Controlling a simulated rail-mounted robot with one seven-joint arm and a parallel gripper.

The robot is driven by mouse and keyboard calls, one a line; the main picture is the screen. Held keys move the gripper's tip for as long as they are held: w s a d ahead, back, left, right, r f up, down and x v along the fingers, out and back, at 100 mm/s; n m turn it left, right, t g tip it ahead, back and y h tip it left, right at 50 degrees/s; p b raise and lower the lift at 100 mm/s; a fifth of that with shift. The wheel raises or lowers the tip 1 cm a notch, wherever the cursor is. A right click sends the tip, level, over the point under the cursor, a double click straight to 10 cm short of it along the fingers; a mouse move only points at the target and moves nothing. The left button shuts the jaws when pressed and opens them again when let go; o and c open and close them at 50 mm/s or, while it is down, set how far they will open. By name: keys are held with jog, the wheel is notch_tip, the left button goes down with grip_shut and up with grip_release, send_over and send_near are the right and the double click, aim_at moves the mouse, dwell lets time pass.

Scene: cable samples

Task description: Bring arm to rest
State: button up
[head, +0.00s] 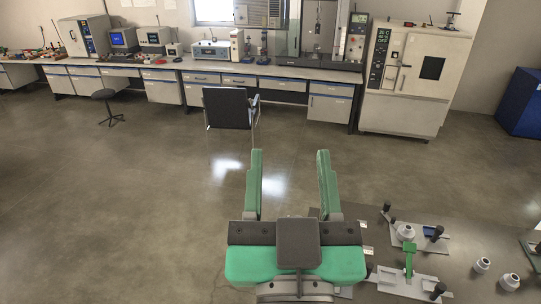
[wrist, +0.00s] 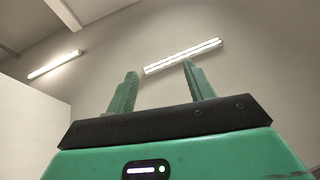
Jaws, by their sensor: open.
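My gripper (head: 290,157) is raised in the lower middle of the head view. Its two green fingers point away from me and stand wide apart, with nothing between them. In the wrist view my gripper (wrist: 160,78) is also open and empty, with the wall, ceiling and ceiling lights behind it. The arm behind the gripper is mostly hidden by the gripper body.
A table (head: 465,235) at the lower right bears a green-handled fixture (head: 409,262), a round white part (head: 405,232) and small white cylinders (head: 483,265). A long bench (head: 200,67) lines the far wall. A chair (head: 228,108) stands before it. Open floor lies left.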

jog(key=s+a+r+t+p, duration=0.1)
jog(key=r+p, duration=0.1)
jog(key=r, duration=0.2)
jog(key=s+a+r+t+y+p, duration=0.1)
jog(key=s+a+r+p, duration=0.1)
jog(key=r, duration=0.2)
jog(key=s+a+r+n+y+p, duration=0.1)
jog(key=s+r+p, duration=0.1)
jog(key=r, duration=0.2)
jog(key=shift+s+a+r+t, duration=0.15)
jog(key=shift+s+a+t, duration=0.05)
jog(key=shift+a+t, duration=0.2)
